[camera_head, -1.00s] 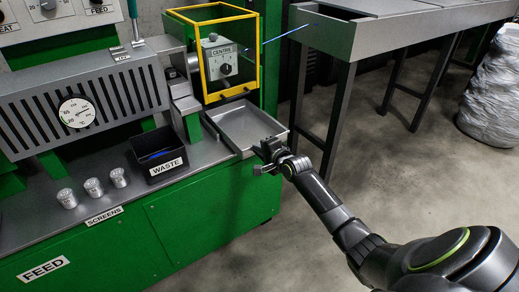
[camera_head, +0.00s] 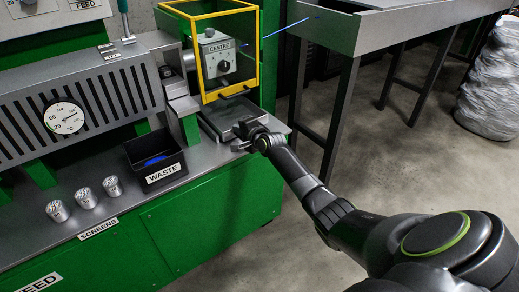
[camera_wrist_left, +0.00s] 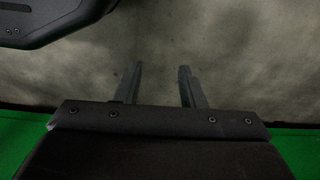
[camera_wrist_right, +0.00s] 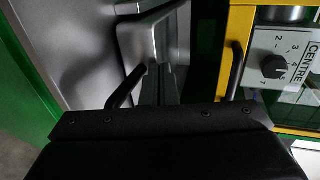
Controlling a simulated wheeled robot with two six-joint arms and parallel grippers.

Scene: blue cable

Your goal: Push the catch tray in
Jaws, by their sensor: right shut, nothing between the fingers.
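The catch tray (camera_head: 211,112) is a shallow grey metal tray below the yellow-framed guard box. Only part of it shows past the box and my right gripper. In the right wrist view, its pale rim (camera_wrist_right: 133,42) lies just beyond the fingers. My right gripper (camera_head: 242,137) is shut and empty at the tray's front edge. Its closed fingers also show in the right wrist view (camera_wrist_right: 162,85); whether they touch the tray is hard to tell. My left gripper (camera_wrist_left: 160,85) is open and empty over the floor, outside the head view.
The guard box (camera_head: 203,72) with its black handle stands directly above the tray. A black WASTE bin (camera_head: 155,160) and several small metal cups (camera_head: 86,198) stand on the bench to the left. A long grey trough (camera_head: 375,30) is at the right. Floor in front is clear.

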